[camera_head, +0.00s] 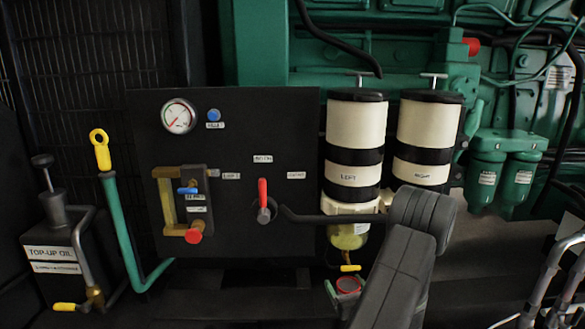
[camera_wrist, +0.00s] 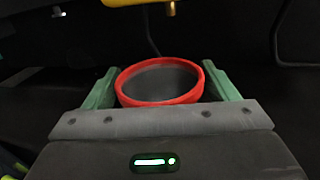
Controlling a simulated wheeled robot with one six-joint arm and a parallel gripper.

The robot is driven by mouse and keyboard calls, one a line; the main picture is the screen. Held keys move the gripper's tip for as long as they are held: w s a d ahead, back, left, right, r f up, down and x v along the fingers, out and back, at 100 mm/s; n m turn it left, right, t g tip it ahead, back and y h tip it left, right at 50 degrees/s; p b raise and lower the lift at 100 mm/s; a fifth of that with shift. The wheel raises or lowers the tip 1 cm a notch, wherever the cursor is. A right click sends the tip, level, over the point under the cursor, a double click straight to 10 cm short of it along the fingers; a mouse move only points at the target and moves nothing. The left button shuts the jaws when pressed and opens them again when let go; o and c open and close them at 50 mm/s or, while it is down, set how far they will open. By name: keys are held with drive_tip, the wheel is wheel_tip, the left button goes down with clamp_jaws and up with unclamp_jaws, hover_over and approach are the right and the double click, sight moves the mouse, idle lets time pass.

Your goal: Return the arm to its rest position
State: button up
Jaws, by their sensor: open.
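My gripper (camera_wrist: 160,67) is open, with its two green fingers on either side of a red-rimmed round cup (camera_wrist: 160,99). The cup is dark inside; I cannot tell whether either finger touches it. In the head view my gripper is low at the centre right, partly hidden by my arm, and the cup's red rim (camera_head: 348,285) shows there. It sits below the left filter's clear bowl (camera_head: 348,236) and its yellow drain lever (camera_head: 350,268). That yellow part also shows at the top of the wrist view (camera_wrist: 133,2).
Left filter (camera_head: 355,135) and right filter (camera_head: 428,140) stand above my arm. A black panel (camera_head: 240,130) carries a gauge, a red lever (camera_head: 263,195) and a brass valve frame. A top-up oil can (camera_head: 55,255) is at left. Green twin canisters (camera_head: 500,170) and pale metal tubing (camera_head: 545,290) are at right.

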drive_tip(key=shift+s+d+r+p, duration=0.15)
drive_tip(key=shift+r+p, duration=0.55)
drive_tip(key=shift+r, duration=0.8)
